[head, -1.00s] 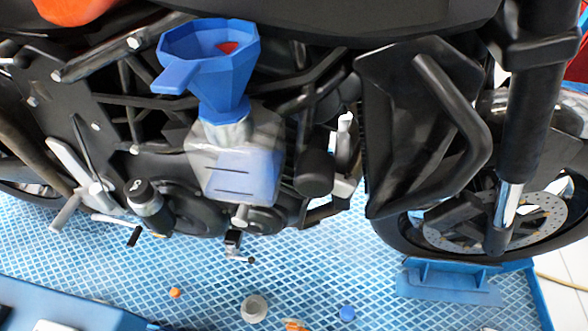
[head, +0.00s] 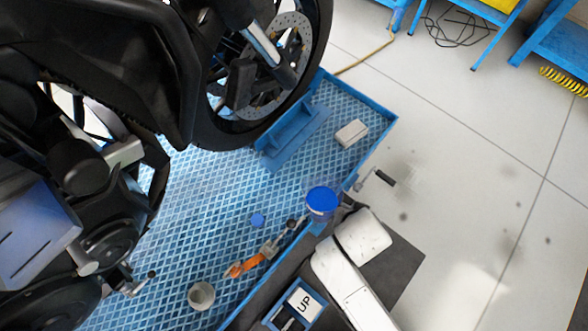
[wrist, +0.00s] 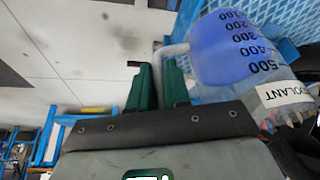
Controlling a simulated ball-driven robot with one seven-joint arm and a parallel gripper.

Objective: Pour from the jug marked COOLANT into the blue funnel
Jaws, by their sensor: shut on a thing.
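The jug marked COOLANT (wrist: 222,52) fills the upper right of the wrist view. It is clear, with blue liquid, a printed scale and a white label. My gripper (wrist: 158,76) has green fingers shut on its pale handle. In the head view the jug (head: 321,203) shows from above, beside the platform's front edge, at the end of my white arm; I cannot tell its height. The blue funnel is out of both current views.
The motorcycle's front wheel (head: 222,135) stands on the blue-meshed platform (head: 190,190). A tray marked UP (head: 300,303) is in front. Floor at right is mostly clear.

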